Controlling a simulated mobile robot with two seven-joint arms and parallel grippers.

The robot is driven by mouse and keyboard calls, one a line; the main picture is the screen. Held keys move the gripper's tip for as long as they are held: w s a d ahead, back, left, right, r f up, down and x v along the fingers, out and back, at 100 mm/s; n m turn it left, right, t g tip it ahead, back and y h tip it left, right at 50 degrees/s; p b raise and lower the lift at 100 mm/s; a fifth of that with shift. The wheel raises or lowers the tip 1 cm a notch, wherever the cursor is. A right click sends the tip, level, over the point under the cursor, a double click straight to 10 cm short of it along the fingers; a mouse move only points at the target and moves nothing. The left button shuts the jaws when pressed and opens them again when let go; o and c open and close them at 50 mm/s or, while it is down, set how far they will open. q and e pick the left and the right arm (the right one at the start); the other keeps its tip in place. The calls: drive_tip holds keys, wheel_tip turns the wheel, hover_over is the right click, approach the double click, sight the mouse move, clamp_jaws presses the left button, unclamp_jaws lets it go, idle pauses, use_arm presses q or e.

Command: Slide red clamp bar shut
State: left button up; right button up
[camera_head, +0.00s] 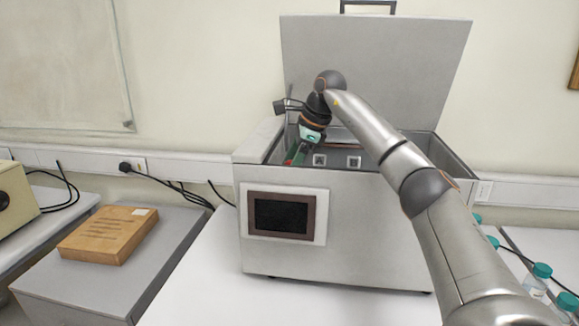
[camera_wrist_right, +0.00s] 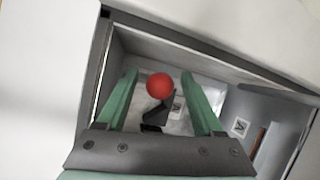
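A round red knob (camera_wrist_right: 160,86) on a dark bar (camera_wrist_right: 155,112) shows inside the open machine (camera_head: 345,225) in the right wrist view. My right gripper (camera_wrist_right: 160,74) has its two green fingers spread apart, one on each side of the red knob. The knob lies between them in the picture, with a visible gap on both sides. In the head view, my right gripper (camera_head: 294,153) reaches down into the left part of the machine's open top. My left gripper is not in view.
The machine's lid (camera_head: 380,75) stands open behind my right arm. The machine's walls surround the gripper. Small marked squares (camera_head: 354,162) show inside. A wooden box (camera_head: 108,235) lies on a grey cabinet to the left. Bottles with teal caps (camera_head: 542,271) stand at the right.

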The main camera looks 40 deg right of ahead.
clamp_jaws()
idle(0.3)
idle(1.0)
